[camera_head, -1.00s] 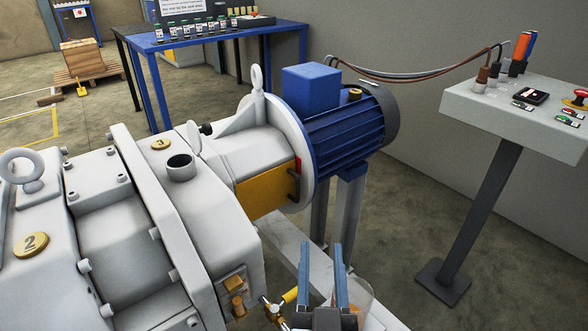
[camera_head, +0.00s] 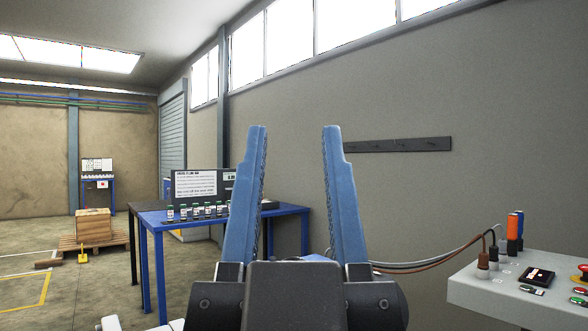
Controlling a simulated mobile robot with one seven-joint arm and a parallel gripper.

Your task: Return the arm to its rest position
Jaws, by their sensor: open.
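My gripper (camera_head: 294,135) is in the middle of the head view, close to the camera. Its two blue fingers point up and stand wide apart. Nothing is between them but the grey wall behind. The dark gripper body covers the lower middle of the view and hides much of what lies behind it. Only a small pale part of the vacuum machine (camera_head: 110,323) shows at the bottom edge.
A blue table (camera_head: 178,222) with a row of small bottles (camera_head: 197,211) and a sign (camera_head: 196,185) stands behind, left of the gripper. A control panel (camera_head: 510,294) with cables is at the lower right. A wooden box (camera_head: 93,227) sits on a pallet at the far left. The upper space looks clear.

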